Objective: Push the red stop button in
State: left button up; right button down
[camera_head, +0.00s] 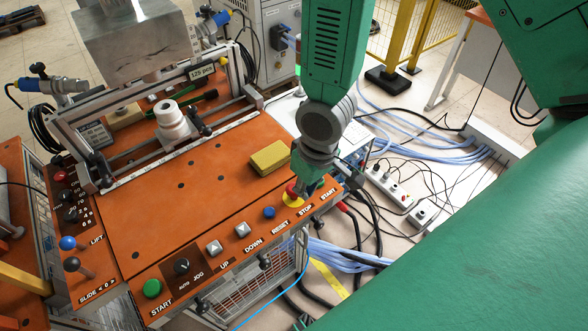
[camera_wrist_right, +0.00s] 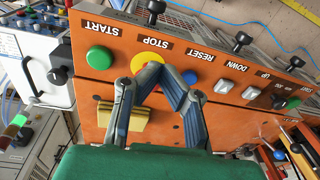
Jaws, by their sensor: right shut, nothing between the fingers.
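The red stop button (camera_head: 291,189) sits on a yellow ring (camera_head: 293,201) near the right end of the orange control panel (camera_head: 215,230), above the STOP label. My right gripper (camera_head: 304,190) comes down from above, with its fingertips right at the button and partly covering it. In the right wrist view my shut fingers (camera_wrist_right: 158,72) meet in front of the yellow ring (camera_wrist_right: 179,77), with nothing between them. The fingers hide most of the button there. I cannot tell whether they touch it or how far in it is. My left gripper is not in view.
A blue RESET button (camera_head: 269,212) lies left of the stop button, and a green START button (camera_wrist_right: 99,58) lies on its other side. A yellow block (camera_head: 269,157) rests on the panel behind. Cables and a power strip (camera_head: 390,187) lie on the floor to the right.

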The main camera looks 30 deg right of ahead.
aim_at(294, 193)
jog(key=shift+t+h, duration=0.3)
jog(key=w+r, duration=0.2)
jog(key=r, duration=0.1)
jog(key=shift+w+r, duration=0.3)
jog(key=shift+w, duration=0.1)
jog(key=shift+w+r+n, duration=0.15)
jog(key=shift+r+n, duration=0.15)
jog(key=shift+r, duration=0.1)
jog(key=shift+f, duration=0.2)
jog(key=shift+f+b, duration=0.55)
jog(key=shift+b, duration=0.1)
jog(key=f+b, duration=0.5)
jog(key=shift+w+f+b, duration=0.35)
jog(key=shift+f+b, duration=0.05)
jog(key=shift+r, duration=0.1)
